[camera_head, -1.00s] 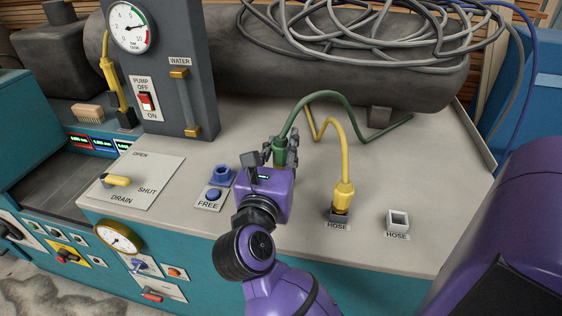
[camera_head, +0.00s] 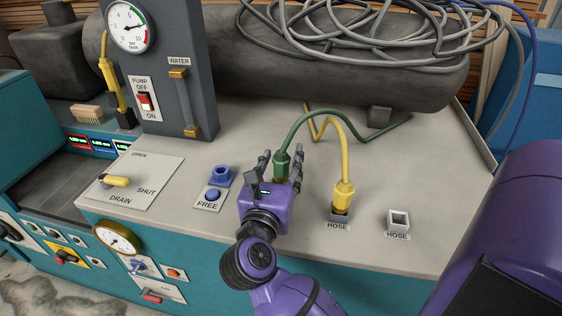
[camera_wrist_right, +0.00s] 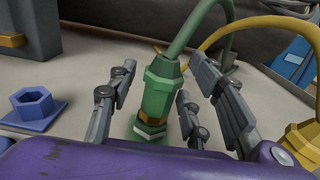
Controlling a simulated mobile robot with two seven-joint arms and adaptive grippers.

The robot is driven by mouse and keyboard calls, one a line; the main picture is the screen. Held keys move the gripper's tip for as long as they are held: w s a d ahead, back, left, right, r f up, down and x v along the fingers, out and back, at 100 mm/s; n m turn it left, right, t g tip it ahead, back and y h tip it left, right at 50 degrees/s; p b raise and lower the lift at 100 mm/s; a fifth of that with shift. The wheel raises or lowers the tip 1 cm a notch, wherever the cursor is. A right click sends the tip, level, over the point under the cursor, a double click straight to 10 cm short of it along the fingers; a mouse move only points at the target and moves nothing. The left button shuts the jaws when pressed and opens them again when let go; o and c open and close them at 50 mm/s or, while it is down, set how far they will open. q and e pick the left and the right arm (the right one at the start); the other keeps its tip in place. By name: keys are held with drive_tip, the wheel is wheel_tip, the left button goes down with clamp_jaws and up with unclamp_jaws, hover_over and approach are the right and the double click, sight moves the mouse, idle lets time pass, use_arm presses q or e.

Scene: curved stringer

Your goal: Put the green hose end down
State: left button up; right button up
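The green hose end (camera_head: 282,165) stands upright on the light grey bench top, with its green hose (camera_head: 330,115) arching up and to the right. In the right wrist view the green hose end (camera_wrist_right: 157,92) has a brass band and a pale ring near its foot, above a green base (camera_wrist_right: 148,133). My right gripper (camera_head: 283,160) is open, its fingers spread on both sides of the hose end with visible gaps. The gripper body hides the foot of the hose end in the head view. My left gripper is not in view.
A yellow hose end (camera_head: 343,194) sits in a HOSE socket to the right. An empty HOSE socket (camera_head: 398,221) is further right. A blue hexagonal socket (camera_head: 221,176) with a FREE plate is left. The grey pump panel (camera_head: 160,70) stands behind left.

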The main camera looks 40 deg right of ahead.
drive_tip(key=shift+r, duration=0.15)
drive_tip(key=b+v, duration=0.2)
drive_tip(key=v, duration=0.9)
drive_tip(key=shift+s+a+b, duration=0.3)
drive_tip(key=shift+s+a, duration=0.05)
drive_tip(key=shift+a, duration=0.05)
